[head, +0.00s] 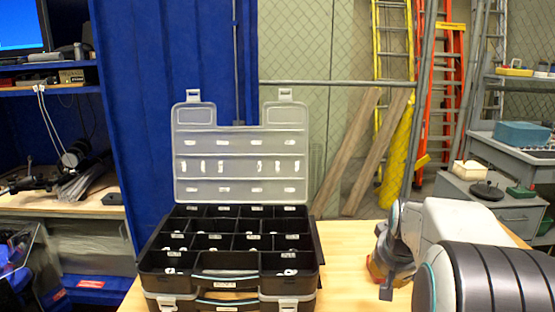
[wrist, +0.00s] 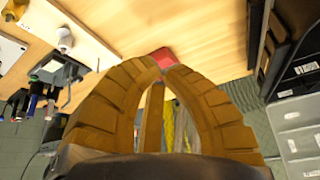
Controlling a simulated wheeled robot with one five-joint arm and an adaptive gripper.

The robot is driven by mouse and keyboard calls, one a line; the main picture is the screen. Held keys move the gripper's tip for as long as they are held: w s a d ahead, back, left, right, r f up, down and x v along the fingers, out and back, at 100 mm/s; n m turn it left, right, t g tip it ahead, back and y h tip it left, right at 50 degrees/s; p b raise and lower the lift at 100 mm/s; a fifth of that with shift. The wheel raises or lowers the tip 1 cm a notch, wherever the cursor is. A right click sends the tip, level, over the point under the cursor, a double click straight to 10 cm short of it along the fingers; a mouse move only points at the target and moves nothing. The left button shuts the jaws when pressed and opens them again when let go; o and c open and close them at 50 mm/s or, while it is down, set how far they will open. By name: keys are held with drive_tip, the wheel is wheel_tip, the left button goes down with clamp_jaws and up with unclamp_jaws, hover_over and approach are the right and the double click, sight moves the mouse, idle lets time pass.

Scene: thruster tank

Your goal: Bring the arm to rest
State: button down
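My arm (head: 450,225) shows at the right of the head view, bent low over the wooden table. My gripper (head: 377,272) hangs near the tabletop, to the right of the open case and apart from it; my arm partly hides it. In the wrist view the two ribbed yellow-brown fingers of my gripper (wrist: 161,70) curve together and meet at the tips. A small red patch (wrist: 163,57) shows just beyond the tips. I cannot tell whether it is part of the gripper or a thing behind it, and nothing is clearly held.
A black compartment case (head: 230,240) with its clear lid raised stands on the table (head: 345,240), small parts in its compartments. The case edge also shows in the wrist view (wrist: 292,60). Blue shelving (head: 125,130) is at left; grey cabinets (head: 490,205) are at right.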

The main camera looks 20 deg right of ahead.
drive_tip(key=s+a+f+n+g+y, duration=0.15)
drive_tip(key=s+a+n, duration=0.25)
drive_tip(key=s+a, duration=0.65)
drive_tip(key=s+a+f+n+y, duration=0.25)
drive_tip(key=s+a, duration=0.45)
drive_tip(key=a, duration=0.6)
wheel_tip(320, 180, up, 14)
drive_tip(key=h+p, duration=0.1)
drive_tip(key=p, duration=1.2)
drive_tip(key=shift+w+d, duration=0.15)
drive_tip(key=shift+w, duration=0.15)
drive_tip(key=shift+t, duration=0.25)
